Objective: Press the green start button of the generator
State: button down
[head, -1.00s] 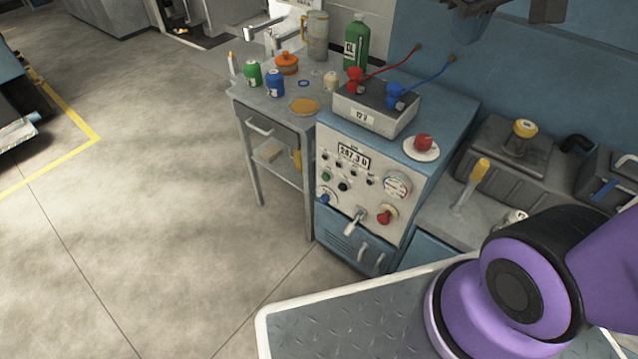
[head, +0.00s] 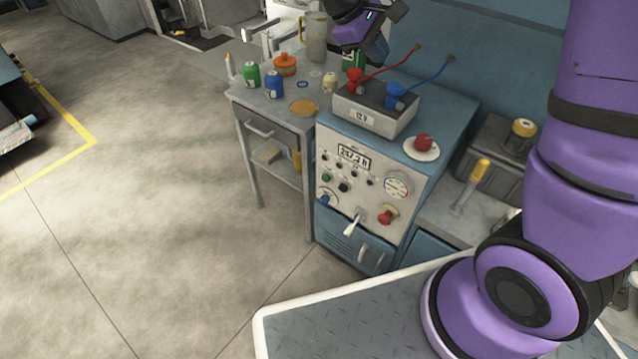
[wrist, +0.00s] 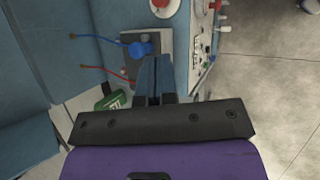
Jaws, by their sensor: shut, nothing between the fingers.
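The generator (head: 440,110) is a blue cabinet with a light control panel (head: 330,215) on its front. The small green button (head: 326,178) is on the panel's left side, below the display (head: 354,156), next to a dark button (head: 344,186). My gripper (head: 374,52) is above and behind the generator, well apart from the green button. In the wrist view its fingers (wrist: 154,62) are shut and empty, pointing over the cabinet top. The panel is seen steeply from the side there (wrist: 203,38), and I cannot make out the green button.
A 12 V battery box (head: 372,116) with red and blue clamps and a red knob (head: 423,143) stand on the cabinet. A red knob (head: 386,216) and white lever (head: 352,224) stick out of the panel. Left is a cart (head: 262,98) with cans. Floor in front is clear.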

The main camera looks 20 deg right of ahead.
aim_at(325, 180)
jog(key=w+a+f+n+t+h, duration=0.1)
jog(key=w+a+f+n+h, duration=0.2)
jog(key=f, duration=0.6)
jog(key=w+a+f+n+t+h, duration=0.1)
jog(key=w+a+f+n, duration=0.2)
jog(key=w+a+f, duration=0.35)
jog(key=w+a+f+n+t+h, duration=0.1)
jog(key=w+a+f+n+h, duration=0.15)
jog(key=f, duration=0.85)
jog(key=s+a+f+n+t, duration=0.2)
jog(key=f+n+t, duration=0.1)
jog(key=f, duration=0.6)
jog(key=s+a+f+n+t, duration=0.2)
jog(key=f+n+t, duration=0.1)
jog(key=f, duration=0.6)
jog(key=s+a+f+n+t, duration=0.2)
jog(key=f+n, duration=0.1)
jog(key=f, duration=0.6)
jog(key=shift+s+a+f+t, duration=0.15)
jog(key=shift+a+f+t, duration=0.05)
jog(key=shift+f+t, duration=0.2)
jog(key=shift+n+h, duration=0.25)
jog(key=x, duration=1.4)
